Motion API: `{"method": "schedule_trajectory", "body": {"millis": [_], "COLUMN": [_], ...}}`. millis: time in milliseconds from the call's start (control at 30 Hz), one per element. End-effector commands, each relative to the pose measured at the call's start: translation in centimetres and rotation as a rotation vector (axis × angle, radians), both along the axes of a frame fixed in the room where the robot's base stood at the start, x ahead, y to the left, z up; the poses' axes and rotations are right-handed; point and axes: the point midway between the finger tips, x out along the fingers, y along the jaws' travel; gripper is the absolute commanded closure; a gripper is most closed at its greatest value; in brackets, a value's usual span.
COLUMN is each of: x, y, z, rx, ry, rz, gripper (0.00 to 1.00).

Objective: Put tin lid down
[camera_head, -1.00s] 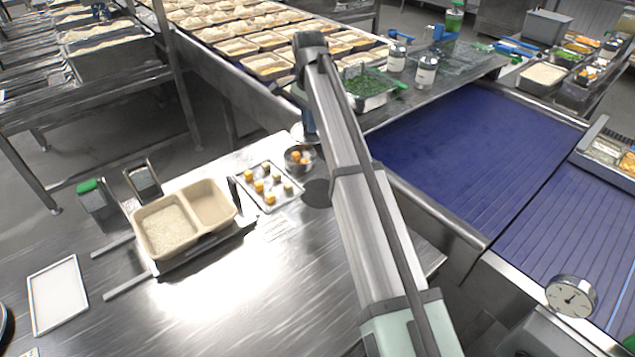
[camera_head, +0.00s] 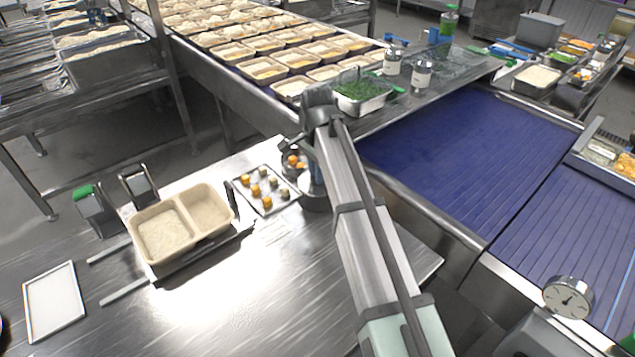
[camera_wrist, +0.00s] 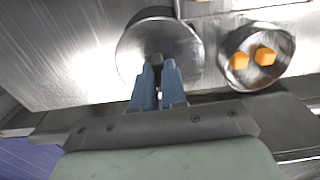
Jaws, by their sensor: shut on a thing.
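The tin lid (camera_wrist: 185,42) is a round grey disc with a small dark knob, seen from above in the wrist view. My gripper (camera_wrist: 158,70) is shut on the knob, its two blue fingers close together. In the head view my gripper (camera_head: 316,180) is low over the table's back edge, and the lid (camera_head: 312,203) shows partly beneath it. A dark round shape (camera_wrist: 150,13) shows past the lid's far edge in the wrist view. I cannot tell whether the lid touches what is under it.
A metal bowl (camera_wrist: 234,77) with orange cubes stands just right of the lid in the wrist view. A tray (camera_head: 246,199) of orange and pale pieces lies left of my gripper in the head view. A two-part beige container (camera_head: 184,253) stands further left.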

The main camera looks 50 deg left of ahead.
Motion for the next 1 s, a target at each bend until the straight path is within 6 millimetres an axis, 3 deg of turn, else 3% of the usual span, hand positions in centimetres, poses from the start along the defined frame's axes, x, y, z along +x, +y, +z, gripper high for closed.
{"method": "schedule_trajectory", "body": {"millis": [300,833,867,1000], "x": [0.0,0.0,0.0,0.0], "y": [0.0,0.0,0.0,0.0], "z": [-3.4,-4.1,-4.1,-4.1], "rx": [0.0,0.0,0.0,0.0], "ry": [0.0,0.0,0.0,0.0], "rz": [0.0,0.0,0.0,0.0], "gripper": [1.0,1.0,0.86,0.73]}}
